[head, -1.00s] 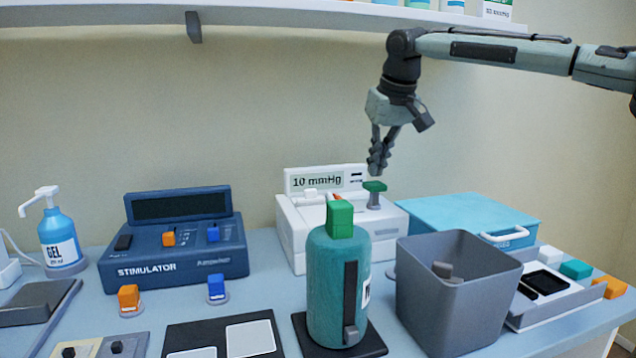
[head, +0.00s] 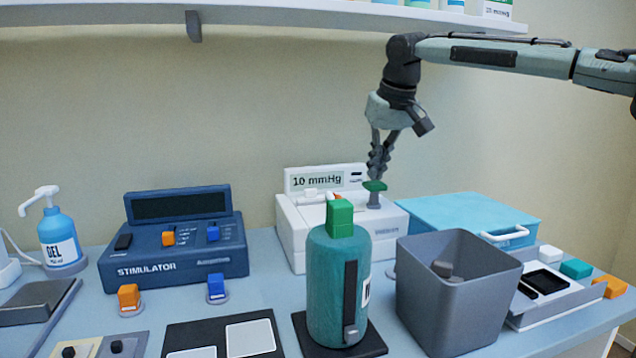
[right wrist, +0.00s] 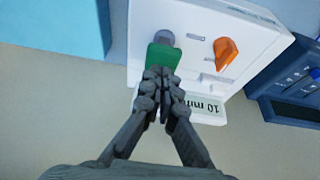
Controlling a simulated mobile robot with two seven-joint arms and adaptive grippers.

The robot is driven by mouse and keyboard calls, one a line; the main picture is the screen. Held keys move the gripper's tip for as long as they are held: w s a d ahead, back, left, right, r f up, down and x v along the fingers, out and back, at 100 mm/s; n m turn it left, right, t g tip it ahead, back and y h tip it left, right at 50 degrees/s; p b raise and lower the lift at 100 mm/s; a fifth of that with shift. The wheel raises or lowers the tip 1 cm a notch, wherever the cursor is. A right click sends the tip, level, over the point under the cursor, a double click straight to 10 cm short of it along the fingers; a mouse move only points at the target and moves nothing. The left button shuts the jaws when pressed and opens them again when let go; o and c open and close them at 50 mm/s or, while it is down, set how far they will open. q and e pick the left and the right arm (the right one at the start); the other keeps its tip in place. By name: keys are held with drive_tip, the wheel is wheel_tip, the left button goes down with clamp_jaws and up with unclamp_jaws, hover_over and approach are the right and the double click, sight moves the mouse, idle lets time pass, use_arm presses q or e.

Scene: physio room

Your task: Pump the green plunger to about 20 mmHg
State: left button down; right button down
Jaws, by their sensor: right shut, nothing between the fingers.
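The green plunger (head: 375,186) stands on a grey post on the white pump unit (head: 300,240), at the back of the table. The unit's display (head: 318,181) reads 10 mmHg. My right gripper (head: 376,175) is shut and empty, pointing down with its fingertips right at the plunger's top; they look to be touching it. In the right wrist view the shut fingertips (right wrist: 163,80) overlap the edge of the green plunger (right wrist: 162,56), and the unit's orange knob (right wrist: 225,52) shows beside it. My left gripper is not in view.
A teal bottle with a green cap (head: 338,280) and a grey bin (head: 455,295) stand in front of the unit. A blue case (head: 460,215) lies to its right and the blue stimulator (head: 180,245) to its left. A shelf (head: 280,15) runs above.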

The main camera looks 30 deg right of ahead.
sight(376, 183)
drive_tip(key=shift+f, duration=1.9)
drive_tip(key=shift+r, duration=0.1)
drive_tip(key=shift+r, duration=2.25)
drive_tip(key=shift+r, duration=2.5)
drive_tip(key=shift+f, duration=0.1)
